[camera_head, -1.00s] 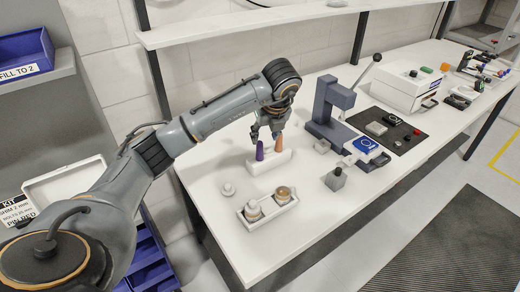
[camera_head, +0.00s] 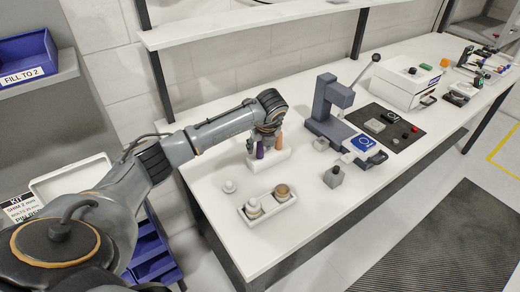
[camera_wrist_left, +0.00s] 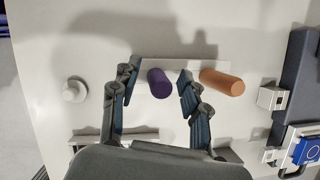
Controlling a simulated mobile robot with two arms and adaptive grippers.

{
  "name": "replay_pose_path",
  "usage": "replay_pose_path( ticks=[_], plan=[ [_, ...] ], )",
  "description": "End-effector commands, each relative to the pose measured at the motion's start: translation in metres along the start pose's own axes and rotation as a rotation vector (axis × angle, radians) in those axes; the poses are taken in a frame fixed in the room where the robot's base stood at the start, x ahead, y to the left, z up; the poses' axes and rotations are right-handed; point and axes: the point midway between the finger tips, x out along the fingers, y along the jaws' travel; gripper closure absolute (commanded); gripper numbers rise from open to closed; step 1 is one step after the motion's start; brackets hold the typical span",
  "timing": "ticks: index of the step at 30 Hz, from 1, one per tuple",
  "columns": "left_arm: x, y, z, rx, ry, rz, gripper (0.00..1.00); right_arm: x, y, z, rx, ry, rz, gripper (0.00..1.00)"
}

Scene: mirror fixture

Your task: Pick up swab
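Two swab-like pieces stand in a white block holder (camera_head: 268,163) on the bench. One has a purple handle (camera_head: 260,153) and the other an orange handle (camera_head: 279,142). My left gripper (camera_wrist_left: 157,78) is open above the holder, its two fingers either side of the purple handle (camera_wrist_left: 158,84). I see gaps between the handle and both fingers. The orange handle (camera_wrist_left: 222,82) stands outside the fingers, to the right. In the head view the left gripper (camera_head: 262,139) partly hides the tops of the handles. My right gripper is not in view.
A white tray (camera_head: 272,213) with two small jars stands in front of the holder, and a small white knobbed piece (camera_head: 229,186) to its left. A blue-grey press (camera_head: 328,105) and a grey block with a knob (camera_head: 333,176) stand to the right.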

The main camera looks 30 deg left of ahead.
Motion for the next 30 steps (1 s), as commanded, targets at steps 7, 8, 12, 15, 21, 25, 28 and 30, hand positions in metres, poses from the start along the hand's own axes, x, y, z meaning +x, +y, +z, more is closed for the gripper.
replay_pose_path(
  ticks=[7, 8, 12, 15, 21, 25, 28, 30],
  plan=[
    [-0.001, 0.0, 0.0, 0.0, 0.0, 0.0, 1.0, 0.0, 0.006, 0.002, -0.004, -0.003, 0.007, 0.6],
    [-0.001, 0.0, 0.0, 0.0, 0.0, 0.0, 1.0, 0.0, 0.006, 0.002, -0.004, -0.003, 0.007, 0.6],
    [-0.001, 0.0, 0.0, 0.0, 0.0, 0.0, 1.0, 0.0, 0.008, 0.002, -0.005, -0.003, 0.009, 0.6],
    [-0.001, 0.0, 0.0, 0.0, 0.0, 0.0, 1.0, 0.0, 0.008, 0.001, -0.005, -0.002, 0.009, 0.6],
    [-0.007, -0.001, 0.004, -0.001, -0.002, -0.003, 1.0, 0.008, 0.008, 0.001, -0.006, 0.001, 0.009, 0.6],
    [-0.021, -0.001, 0.009, -0.002, -0.003, -0.005, 1.0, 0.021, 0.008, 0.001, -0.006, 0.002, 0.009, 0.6],
    [-0.042, -0.001, 0.007, 0.002, -0.002, -0.006, 1.0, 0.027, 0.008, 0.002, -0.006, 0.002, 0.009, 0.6],
    [-0.059, 0.0, 0.001, 0.002, -0.005, -0.007, 1.0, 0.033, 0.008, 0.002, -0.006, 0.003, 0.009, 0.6]
  ],
)
